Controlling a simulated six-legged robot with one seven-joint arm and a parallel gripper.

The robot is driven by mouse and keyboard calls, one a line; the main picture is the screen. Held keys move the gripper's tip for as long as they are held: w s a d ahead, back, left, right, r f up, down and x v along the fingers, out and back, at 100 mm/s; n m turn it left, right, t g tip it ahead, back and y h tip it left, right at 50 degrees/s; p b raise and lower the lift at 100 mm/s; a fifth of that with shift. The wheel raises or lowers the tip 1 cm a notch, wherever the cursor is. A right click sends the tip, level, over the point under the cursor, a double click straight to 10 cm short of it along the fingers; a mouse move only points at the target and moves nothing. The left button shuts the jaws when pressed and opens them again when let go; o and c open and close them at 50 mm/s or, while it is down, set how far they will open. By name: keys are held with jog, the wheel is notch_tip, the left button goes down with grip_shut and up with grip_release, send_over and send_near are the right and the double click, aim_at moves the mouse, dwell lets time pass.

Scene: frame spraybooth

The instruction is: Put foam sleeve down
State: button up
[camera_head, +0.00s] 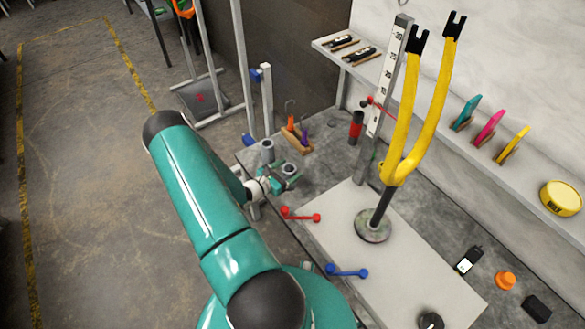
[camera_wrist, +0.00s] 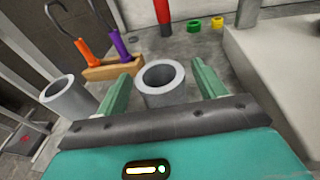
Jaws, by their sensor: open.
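A grey hollow foam sleeve (camera_wrist: 162,97) stands upright between the two green fingers of my gripper (camera_wrist: 161,72) in the wrist view. The fingers are open on either side of it; whether either touches it I cannot tell. In the head view this sleeve (camera_head: 289,169) shows at the end of my arm, by my gripper (camera_head: 284,180), at the bench's left edge. A second grey sleeve (camera_wrist: 68,98) stands apart to the left in the wrist view, and just behind in the head view (camera_head: 267,151). The base of the sleeve between the fingers is hidden by my gripper.
A wooden holder (camera_wrist: 113,70) with orange-handled and purple-handled hooks stands behind the sleeves. A pale raised plate (camera_head: 330,222) with a yellow fork on a stand (camera_head: 405,160) lies to the right. Red (camera_head: 300,215) and blue (camera_head: 347,271) dumbbell-shaped tools lie near the front edge.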

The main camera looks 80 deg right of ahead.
jog(key=v, duration=0.9)
jog(key=shift+a, duration=0.15)
jog(key=shift+w, duration=0.1)
jog(key=w+a+r+m+t+y, duration=0.1)
jog(key=w+a+r+m+y, duration=0.15)
jog(key=w+a+r, duration=0.45)
jog(key=w+a+r+m+t+y, duration=0.15)
jog(key=a+r+m, duration=0.25)
jog(key=r, duration=0.5)
jog(key=w+a+r+m+t+y, duration=0.1)
jog(key=w+a+r+m+y, duration=0.15)
jog(key=w+a+r, duration=0.45)
jog(key=s+a+r+m+t+y, duration=0.1)
jog(key=a+r+t, duration=0.4)
jog(key=a+r, duration=0.5)
jog(key=s+a+r+m+t+y, duration=0.1)
jog(key=s+a+r+t+y, duration=0.2)
jog(key=a+r+t+y, duration=0.3)
jog(key=a+r, duration=0.4)
jog(key=a, duration=0.6)
jog(key=shift+s+a, duration=0.2)
jog(key=shift+a, duration=0.15)
jog(key=shift+r, duration=0.1)
